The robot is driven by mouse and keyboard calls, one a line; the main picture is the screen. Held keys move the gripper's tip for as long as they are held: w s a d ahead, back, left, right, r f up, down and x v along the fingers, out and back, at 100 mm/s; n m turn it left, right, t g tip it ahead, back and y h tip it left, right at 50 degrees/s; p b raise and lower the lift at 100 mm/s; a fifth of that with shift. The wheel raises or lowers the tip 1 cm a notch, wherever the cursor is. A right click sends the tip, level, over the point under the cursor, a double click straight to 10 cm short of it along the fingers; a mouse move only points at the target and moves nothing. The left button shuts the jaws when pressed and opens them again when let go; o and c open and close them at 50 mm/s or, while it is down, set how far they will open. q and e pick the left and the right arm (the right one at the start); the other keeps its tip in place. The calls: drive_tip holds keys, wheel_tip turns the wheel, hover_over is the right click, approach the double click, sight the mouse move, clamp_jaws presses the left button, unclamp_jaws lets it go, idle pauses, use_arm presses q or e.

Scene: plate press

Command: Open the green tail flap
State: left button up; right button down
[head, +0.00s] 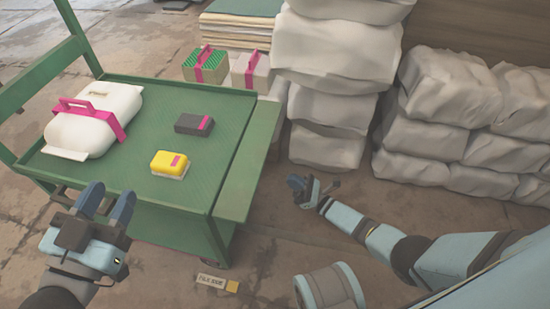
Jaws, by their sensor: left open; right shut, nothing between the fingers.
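The green tail flap (248,165) is a flat panel along the right side of the green cart (140,205). It extends outward from the tray's right edge; I cannot tell its exact angle. My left gripper (106,200) is open and empty, in front of the cart's near edge at the left, apart from the flap. My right gripper (303,188) is small and distant, shut and empty, to the right of the flap and apart from it.
A white bundle with a pink handle (95,118), a dark box (194,123) and a yellow box (169,164) sit on the cart. White sacks (335,55) stand behind, with wrapped boxes (205,65) beside them. A floor label (217,284) lies near the cart.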

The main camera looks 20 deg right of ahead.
sight(253, 155)
drive_tip(key=w+a+r, duration=0.3)
drive_tip(key=a+r, duration=0.2)
drive_tip(key=r, duration=0.5)
drive_tip(key=shift+w+a+r, duration=0.15)
drive_tip(key=shift+w+r, duration=0.1)
